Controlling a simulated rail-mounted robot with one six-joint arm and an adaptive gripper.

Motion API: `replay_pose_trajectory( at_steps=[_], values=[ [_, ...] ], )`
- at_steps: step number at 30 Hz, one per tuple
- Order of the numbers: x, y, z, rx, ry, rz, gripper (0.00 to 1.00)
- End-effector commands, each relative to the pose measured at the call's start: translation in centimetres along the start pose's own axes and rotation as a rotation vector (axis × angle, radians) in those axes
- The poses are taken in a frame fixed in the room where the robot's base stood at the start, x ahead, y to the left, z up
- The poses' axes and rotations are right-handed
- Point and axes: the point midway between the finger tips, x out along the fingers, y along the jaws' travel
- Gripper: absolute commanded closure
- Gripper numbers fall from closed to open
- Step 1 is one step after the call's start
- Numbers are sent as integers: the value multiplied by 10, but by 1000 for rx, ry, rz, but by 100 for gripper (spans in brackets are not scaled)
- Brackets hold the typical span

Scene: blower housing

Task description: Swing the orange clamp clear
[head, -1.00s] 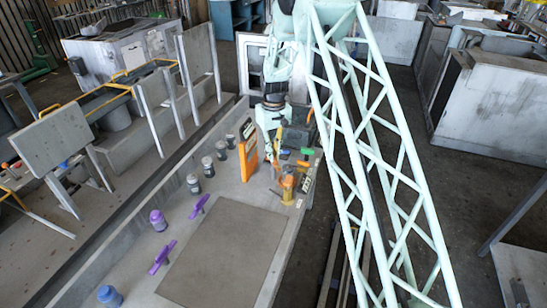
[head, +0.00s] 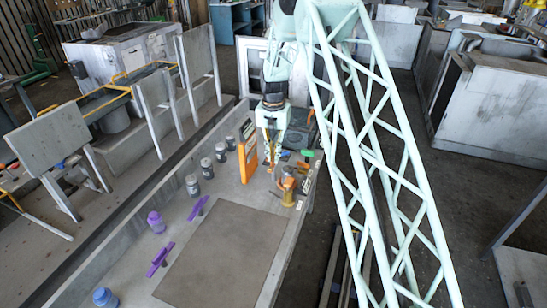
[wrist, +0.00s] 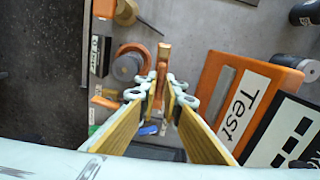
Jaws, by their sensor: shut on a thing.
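The orange clamp (wrist: 164,56) shows in the wrist view as a narrow orange bar with a rounded end. My gripper (wrist: 164,92) has its fingers closed on the bar from both sides, and its end sticks out beyond the fingertips. In the head view my gripper (head: 271,166) is low over the bench's far end, where the clamp is too small to make out. The orange round body with a grey disc (wrist: 127,66), perhaps the blower housing, lies left of the fingers in the wrist view. It stands near the right edge in the head view (head: 288,187).
An orange "Test" panel (wrist: 232,100) stands close to the right of my fingers in the wrist view. Several dark jars (head: 207,167) line the bench's left side. Purple handled pieces (head: 161,258) lie nearer, beside a clear flat mat (head: 225,255).

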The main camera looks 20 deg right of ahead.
Motion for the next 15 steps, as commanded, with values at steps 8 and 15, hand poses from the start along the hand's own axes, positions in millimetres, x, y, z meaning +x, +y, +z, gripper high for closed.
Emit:
replay_pose_trajectory(
  at_steps=[8,15],
  values=[
    [0,0,0,58,1,0,100],
    [0,0,0,62,1,0,100]
  ],
)
